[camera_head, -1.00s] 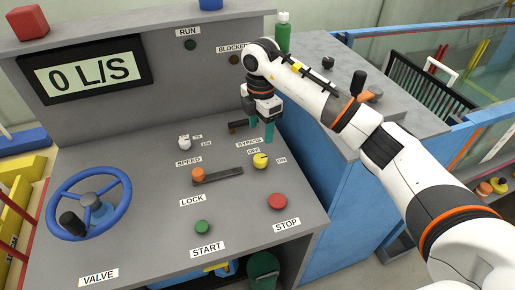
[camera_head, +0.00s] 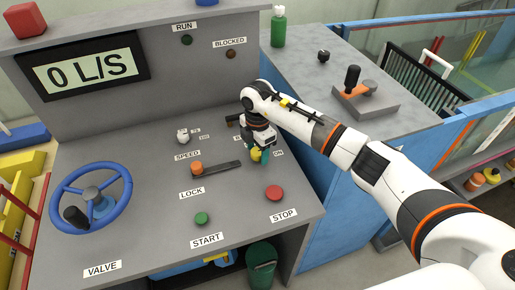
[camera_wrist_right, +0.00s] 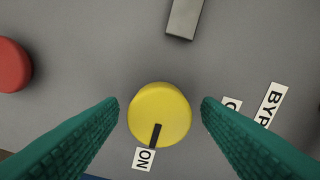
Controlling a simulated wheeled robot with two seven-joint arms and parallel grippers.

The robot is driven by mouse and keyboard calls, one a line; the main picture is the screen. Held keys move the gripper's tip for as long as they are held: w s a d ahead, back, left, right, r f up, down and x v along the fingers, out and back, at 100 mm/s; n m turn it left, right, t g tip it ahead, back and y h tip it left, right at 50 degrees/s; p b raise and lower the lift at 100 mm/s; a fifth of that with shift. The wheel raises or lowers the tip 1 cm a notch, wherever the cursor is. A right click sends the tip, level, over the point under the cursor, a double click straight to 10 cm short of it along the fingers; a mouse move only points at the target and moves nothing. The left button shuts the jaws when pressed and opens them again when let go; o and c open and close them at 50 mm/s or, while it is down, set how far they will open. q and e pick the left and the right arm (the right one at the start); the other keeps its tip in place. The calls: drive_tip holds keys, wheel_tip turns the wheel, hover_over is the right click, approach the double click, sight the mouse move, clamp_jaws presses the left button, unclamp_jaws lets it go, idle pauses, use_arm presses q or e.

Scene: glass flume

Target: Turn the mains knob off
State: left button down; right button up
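The mains knob is the yellow round knob (camera_head: 256,155) on the grey console, partly hidden by my right gripper in the head view. In the right wrist view the yellow knob (camera_wrist_right: 159,114) shows a black pointer line aimed at the ON label (camera_wrist_right: 143,159). My right gripper (camera_head: 258,152) is over the knob, pointing down. In the wrist view its two green fingers (camera_wrist_right: 160,118) are apart, one on each side of the knob with a gap on both sides. The OFF label is mostly hidden. My left gripper is not in view.
Close by are the red STOP button (camera_head: 275,193), the orange-ended LOCK lever (camera_head: 197,169) and the black BYPASS handle (camera_head: 234,119). The blue valve wheel (camera_head: 91,200) is at the left. The display (camera_head: 83,67) reads 0 L/S.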

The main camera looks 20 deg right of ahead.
drive_tip(key=c, duration=1)
drive_tip(key=shift+o, duration=0.2)
drive_tip(key=shift+n+b, duration=0.3)
drive_tip(key=shift+n, duration=0.1)
drive_tip(key=n+b, duration=0.2)
drive_tip(key=n, duration=0.2)
drive_tip(key=n+b, duration=0.3)
drive_tip(key=n, duration=0.1)
drive_tip(key=shift+n, duration=0.3)
drive_tip(key=n+b, duration=0.2)
drive_tip(key=n, duration=0.2)
drive_tip(key=n+b, duration=0.2)
drive_tip(key=n, duration=0.2)
drive_tip(key=shift+r+n+b, duration=0.1)
drive_tip(key=shift+n+b, duration=0.2)
drive_tip(key=shift+n, duration=0.1)
